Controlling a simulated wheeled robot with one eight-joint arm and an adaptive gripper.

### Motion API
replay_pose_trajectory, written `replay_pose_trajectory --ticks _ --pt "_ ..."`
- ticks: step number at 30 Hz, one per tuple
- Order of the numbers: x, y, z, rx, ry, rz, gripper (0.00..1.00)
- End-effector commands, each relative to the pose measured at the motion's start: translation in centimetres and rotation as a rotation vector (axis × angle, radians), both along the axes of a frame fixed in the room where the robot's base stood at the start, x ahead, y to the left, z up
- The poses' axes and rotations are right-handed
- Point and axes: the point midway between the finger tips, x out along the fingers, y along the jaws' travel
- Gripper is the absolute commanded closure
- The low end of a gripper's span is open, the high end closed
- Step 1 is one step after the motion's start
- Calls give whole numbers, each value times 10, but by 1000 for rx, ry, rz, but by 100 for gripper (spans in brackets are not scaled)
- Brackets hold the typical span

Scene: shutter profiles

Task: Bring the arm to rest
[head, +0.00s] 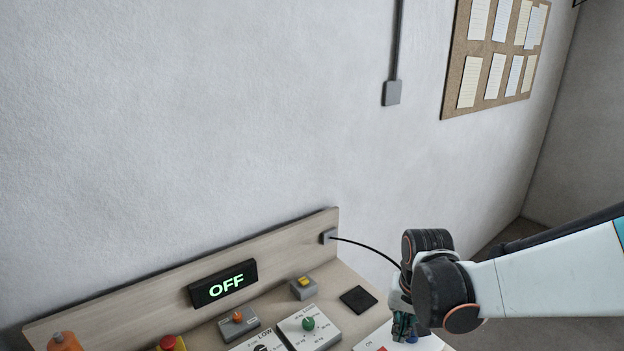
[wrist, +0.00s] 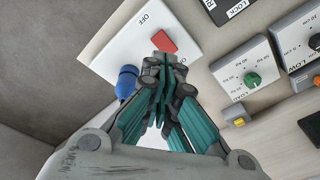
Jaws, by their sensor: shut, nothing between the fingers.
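My gripper (wrist: 160,85) is shut and empty in the wrist view, its fingertips pressed together. It is over the white plate (wrist: 112,52) with a red switch (wrist: 165,42) and OFF lettering, its tips just below the switch in the picture. I cannot tell whether they touch it. In the head view my gripper (head: 404,328) is at the bottom right, low over the right end of the panel, with my arm reaching in from the right. The white plate (head: 372,345) is partly hidden there by the gripper and cut by the frame edge.
A display (head: 224,284) reads OFF on the wooden backboard (head: 120,300). A green knob (head: 308,323), a yellow button (head: 303,283), an orange knob (head: 238,317) and a black pad (head: 358,299) are to the left. A blue part (wrist: 126,80) is beside the gripper. A cable (head: 370,249) runs behind my wrist.

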Motion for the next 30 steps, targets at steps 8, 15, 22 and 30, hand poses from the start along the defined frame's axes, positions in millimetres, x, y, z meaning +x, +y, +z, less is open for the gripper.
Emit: replay_pose_trajectory --ticks 8,15,22,30 --pt "-33 0 39 -17 -133 88 100" --pt "-65 0 60 -42 -246 161 100" --pt "-97 0 70 -74 -356 229 100" --pt "-126 0 70 -111 -456 293 100"
